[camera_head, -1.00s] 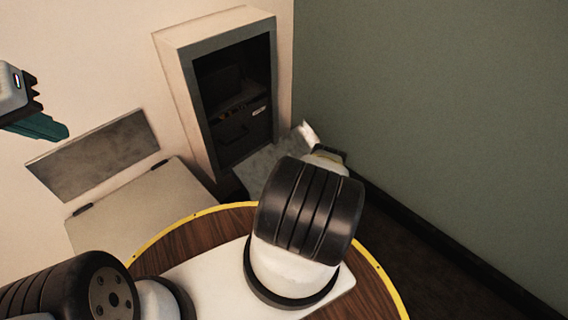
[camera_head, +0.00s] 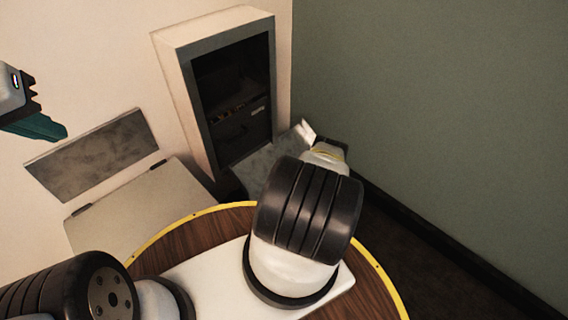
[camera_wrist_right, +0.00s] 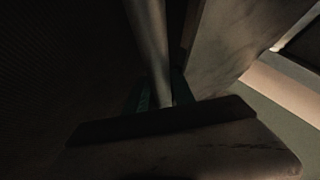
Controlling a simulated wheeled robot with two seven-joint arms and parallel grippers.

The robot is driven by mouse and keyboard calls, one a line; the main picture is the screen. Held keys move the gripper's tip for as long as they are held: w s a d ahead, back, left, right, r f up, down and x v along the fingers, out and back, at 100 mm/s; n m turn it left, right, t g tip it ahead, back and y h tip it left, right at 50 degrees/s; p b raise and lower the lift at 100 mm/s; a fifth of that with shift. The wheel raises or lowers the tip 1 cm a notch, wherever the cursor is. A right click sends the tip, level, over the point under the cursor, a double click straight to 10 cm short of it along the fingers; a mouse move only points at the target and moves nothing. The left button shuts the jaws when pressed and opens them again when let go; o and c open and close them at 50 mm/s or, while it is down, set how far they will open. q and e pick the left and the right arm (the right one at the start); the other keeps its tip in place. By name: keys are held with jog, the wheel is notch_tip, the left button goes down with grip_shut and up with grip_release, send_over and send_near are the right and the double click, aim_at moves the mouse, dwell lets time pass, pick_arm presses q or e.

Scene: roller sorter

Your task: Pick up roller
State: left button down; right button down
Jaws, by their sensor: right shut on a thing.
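In the right wrist view a pale, smooth rod, which looks like the roller (camera_wrist_right: 150,45), runs down from the top between the teal fingers of my right gripper (camera_wrist_right: 161,92). The gripper is shut on it. The picture is dark, and the roller's far end is out of view. In the head view my right arm reaches towards the wall cabinet and hides this gripper and the roller. My left gripper (camera_head: 36,125) hangs empty at the left edge, far from the roller. Its teal fingers show side-on, so their gap cannot be seen.
An open-fronted cabinet (camera_head: 184,95) with a dark inside stands against the cream wall. A grey flap (camera_head: 263,165) lies below its opening. A grey panel (camera_head: 92,155) and a pale box lid (camera_head: 135,207) are to its left. A green wall (camera_head: 440,110) closes the right side.

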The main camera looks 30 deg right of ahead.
notch_tip(320, 180, up, 13)
dwell(1.0)
jog(key=shift+m+g+y, duration=0.4)
jog(key=shift+m+g, duration=0.3)
jog(key=shift+m, duration=0.1)
notch_tip(320, 180, down, 8)
jog(key=shift+r, duration=0.15)
jog(key=shift+f, duration=2)
jog(key=shift+f, duration=0.2)
jog(key=shift+f, duration=0.45)
jog(key=shift+f, duration=0.25)
jog(key=shift+f, duration=0.6)
jog(key=shift+f, duration=0.3)
